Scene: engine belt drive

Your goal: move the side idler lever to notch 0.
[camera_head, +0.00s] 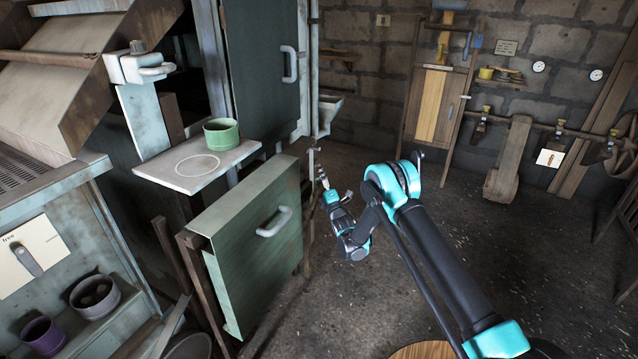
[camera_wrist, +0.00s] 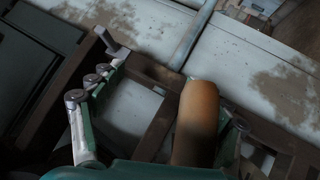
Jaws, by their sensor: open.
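My gripper (camera_head: 328,188) is beside the right edge of the green panel with a handle, near a thin upright post (camera_head: 317,162). In the wrist view my gripper (camera_wrist: 165,105) is open, with one finger at left and the other at right. A tan, rounded, wood-like bar (camera_wrist: 195,120) stands between the fingers. Its lower end is hidden by my gripper's palm. It may be the grip of the side idler lever, but I cannot tell for sure. I see no clear contact between bar and fingers. Notches and their numbers cannot be made out.
The green panel (camera_head: 250,250) is left of my gripper. A shelf (camera_head: 165,178) above it holds a green cup (camera_head: 221,133). A bench at left has a card (camera_head: 30,255) with a small lever. Dark rails (camera_wrist: 150,75) cross behind the bar. The floor (camera_head: 480,230) at right is open.

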